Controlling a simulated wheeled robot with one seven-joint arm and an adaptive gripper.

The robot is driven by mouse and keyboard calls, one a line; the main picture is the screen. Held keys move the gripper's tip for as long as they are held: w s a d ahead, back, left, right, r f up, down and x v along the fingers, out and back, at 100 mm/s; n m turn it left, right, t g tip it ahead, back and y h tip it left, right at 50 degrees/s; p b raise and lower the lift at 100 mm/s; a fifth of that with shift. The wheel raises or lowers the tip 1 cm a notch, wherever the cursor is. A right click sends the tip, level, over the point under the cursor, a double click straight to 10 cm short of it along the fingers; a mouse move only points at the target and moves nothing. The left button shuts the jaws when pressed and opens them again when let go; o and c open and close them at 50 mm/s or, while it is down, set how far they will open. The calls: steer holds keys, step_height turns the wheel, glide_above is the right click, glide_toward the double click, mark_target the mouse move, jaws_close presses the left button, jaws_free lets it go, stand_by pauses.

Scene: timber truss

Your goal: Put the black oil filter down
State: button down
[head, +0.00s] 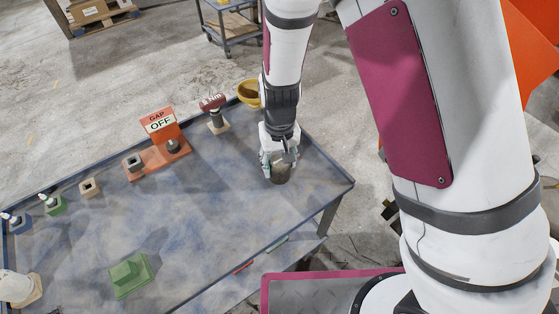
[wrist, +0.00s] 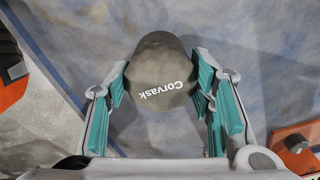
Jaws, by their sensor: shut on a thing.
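The black oil filter (wrist: 160,72) is a dark grey-black cylinder lettered "Corvask". In the wrist view it sits between the teal finger pads of my gripper (wrist: 162,88), which touch it on both sides. In the head view my gripper (head: 279,160) is over the right part of the blue-grey table (head: 215,205), pointing down. The filter (head: 280,174) shows below the fingers, partly hidden by them. I cannot tell whether its underside touches the tabletop.
An orange stand with a "GAP OFF" sign (head: 160,122), a red-topped tool (head: 213,102) and a yellow bowl (head: 249,93) stand along the far edge. A green block (head: 129,275) is at the front left. The table's middle is clear.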

steer(key=shift+f, duration=0.15)
steer(key=c, duration=0.7)
jaws_free()
steer(key=shift+c, duration=0.2)
step_height(320, 180, up, 12)
steer(key=shift+r, duration=0.25)
steer(key=s+d+r+m+t, duration=0.2)
steer(key=s+d+r+t, duration=0.3)
steer(key=s+d+r, duration=1.2)
step_height(320, 180, up, 3)
steer(key=shift+d+r+m, duration=0.15)
steer(key=shift+d+m, duration=0.25)
steer(key=shift+d, duration=0.3)
